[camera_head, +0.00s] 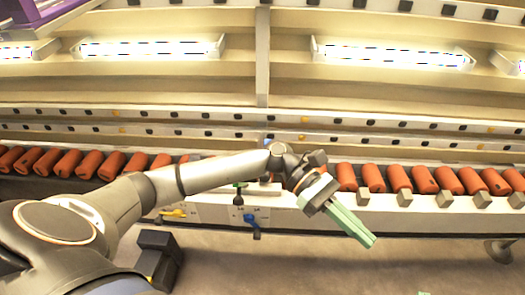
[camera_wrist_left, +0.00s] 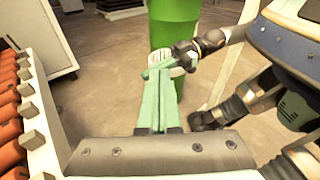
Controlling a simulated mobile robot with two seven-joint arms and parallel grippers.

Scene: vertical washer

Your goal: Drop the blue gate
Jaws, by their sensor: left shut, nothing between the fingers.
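The blue gate (camera_head: 250,218) is a small blue lever on the white front panel below the conveyor, just left of the middle in the head view. A dark end hangs below it. My left gripper (camera_head: 370,241) is right of the blue gate and apart from it, with its pale green fingers pointing down to the right. The fingers are shut and empty; they also show in the left wrist view (camera_wrist_left: 160,106). The blue gate is not seen in the left wrist view. What seems to be my right gripper (camera_wrist_left: 162,66) shows small behind the left fingers; its jaws are unclear.
A yellow lever (camera_head: 174,212) sits left of the blue gate on the same panel. Orange cylinders (camera_head: 398,178) line the conveyor on both sides. Grey blocks (camera_head: 443,197) stick out along the right front edge. A green bin (camera_wrist_left: 174,28) stands on the floor.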

